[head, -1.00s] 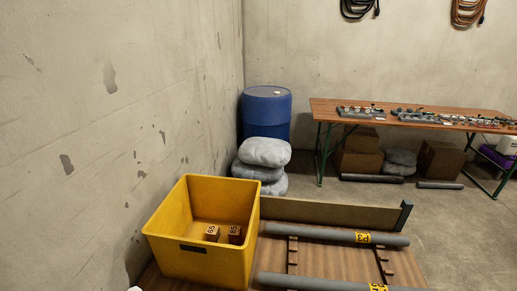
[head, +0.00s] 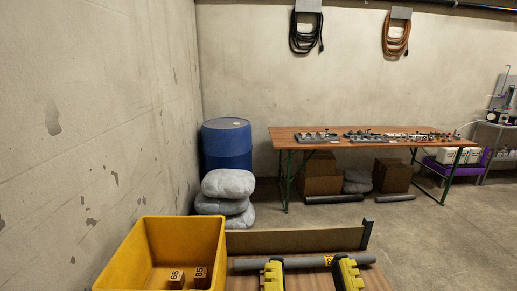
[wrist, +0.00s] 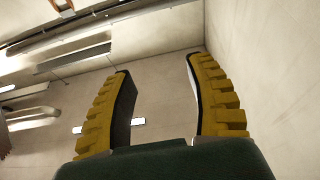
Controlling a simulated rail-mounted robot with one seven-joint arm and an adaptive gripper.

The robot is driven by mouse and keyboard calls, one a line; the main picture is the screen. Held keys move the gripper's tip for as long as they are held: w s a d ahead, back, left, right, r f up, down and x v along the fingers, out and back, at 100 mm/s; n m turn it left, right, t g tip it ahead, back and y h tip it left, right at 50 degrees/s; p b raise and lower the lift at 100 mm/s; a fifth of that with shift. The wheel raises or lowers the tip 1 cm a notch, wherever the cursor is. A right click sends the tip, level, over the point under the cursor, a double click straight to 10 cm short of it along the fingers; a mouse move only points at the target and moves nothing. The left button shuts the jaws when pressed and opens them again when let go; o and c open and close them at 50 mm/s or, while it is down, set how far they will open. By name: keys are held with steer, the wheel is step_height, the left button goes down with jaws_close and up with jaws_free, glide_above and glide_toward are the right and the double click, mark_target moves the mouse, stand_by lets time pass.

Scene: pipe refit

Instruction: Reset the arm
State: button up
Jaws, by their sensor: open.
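My gripper (head: 311,272) shows at the bottom of the head view, with its two yellow fingers spread apart and nothing between them. It appears in front of the wooden bench top and the grey pipe (head: 300,262) behind it. In the wrist view my gripper (wrist: 160,95) is also open and empty, with ridged yellow fingers against the wall and ceiling. The rest of the arm is out of the head view.
A yellow bin (head: 208,248) with two numbered brown blocks stands at the lower left, near the wall. A low board (head: 295,240) edges the bench top. A blue drum (head: 226,146), stacked grey sacks (head: 228,184) and a long table (head: 350,143) with parts stand behind.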

step_height(320, 180, up, 38)
steer(key=s+d+h+p, duration=0.1)
steer(key=p, duration=3.7)
steer(key=shift+d+m, duration=0.3)
steer(key=shift+m, duration=0.1)
steer(key=shift+r, duration=0.1)
